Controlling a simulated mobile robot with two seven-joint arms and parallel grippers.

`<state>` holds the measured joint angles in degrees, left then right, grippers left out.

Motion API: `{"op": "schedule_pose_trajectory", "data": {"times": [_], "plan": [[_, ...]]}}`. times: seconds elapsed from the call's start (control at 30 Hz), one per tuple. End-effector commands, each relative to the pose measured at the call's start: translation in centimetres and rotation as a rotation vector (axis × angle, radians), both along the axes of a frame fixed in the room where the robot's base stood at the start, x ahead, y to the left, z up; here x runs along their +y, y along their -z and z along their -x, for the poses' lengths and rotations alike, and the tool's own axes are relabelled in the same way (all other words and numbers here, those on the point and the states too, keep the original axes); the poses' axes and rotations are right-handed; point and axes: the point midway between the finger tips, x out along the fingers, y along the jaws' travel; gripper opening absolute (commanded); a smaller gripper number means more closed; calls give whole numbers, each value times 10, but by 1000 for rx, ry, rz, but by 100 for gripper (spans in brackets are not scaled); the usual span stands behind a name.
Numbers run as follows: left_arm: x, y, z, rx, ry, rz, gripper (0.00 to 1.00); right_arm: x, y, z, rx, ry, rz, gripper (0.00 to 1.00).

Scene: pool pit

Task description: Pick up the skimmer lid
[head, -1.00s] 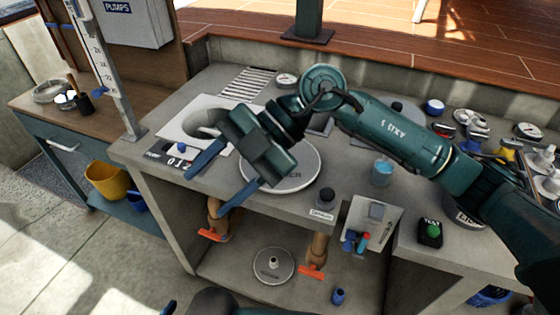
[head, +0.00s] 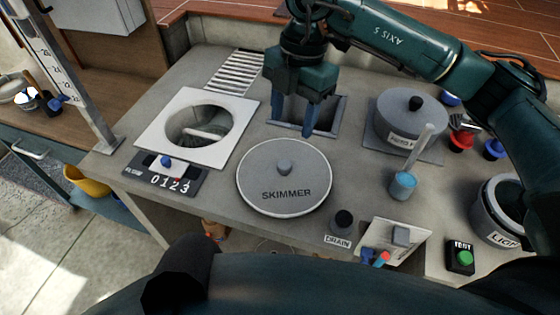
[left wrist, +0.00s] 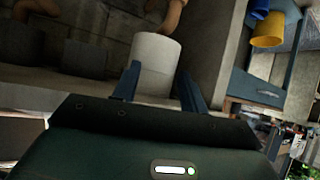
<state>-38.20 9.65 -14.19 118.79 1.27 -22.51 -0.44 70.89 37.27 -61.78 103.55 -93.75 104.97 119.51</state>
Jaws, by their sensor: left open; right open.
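The skimmer lid (head: 256,184) is a round grey disc marked SKIMMER with a small knob (head: 285,167) at its middle. It lies flat on the counter in the head view. My right gripper (head: 294,122) is open, fingers pointing down, behind the lid and over a square recess (head: 333,127). It is apart from the knob. My left gripper (left wrist: 158,78) is open in the left wrist view. A pale cylinder (left wrist: 156,55) shows between its fingers; I cannot tell whether they touch it. The left gripper does not show in the head view.
A white plate with a round opening (head: 150,133) is left of the lid. A black DRAIN knob (head: 343,219) is near the front edge.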

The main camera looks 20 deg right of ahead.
Motion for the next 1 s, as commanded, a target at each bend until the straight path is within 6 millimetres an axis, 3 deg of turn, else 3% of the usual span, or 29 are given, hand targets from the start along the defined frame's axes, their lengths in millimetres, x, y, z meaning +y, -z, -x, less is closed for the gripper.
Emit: {"op": "schedule_pose_trajectory", "data": {"times": [0.3,0.57,0.8,1.0], "plan": [[2,-2,1,11,-6,-4,43,7,56,5,3,-2,-2,52],[3,-4,2,16,-10,-6,43,10,75,5,4,0,-1,52],[6,-5,4,30,-15,-13,43,14,111,4,3,-1,-2,52],[8,-4,3,33,-21,-15,43,14,119,4,1,-2,-2,52]]}}
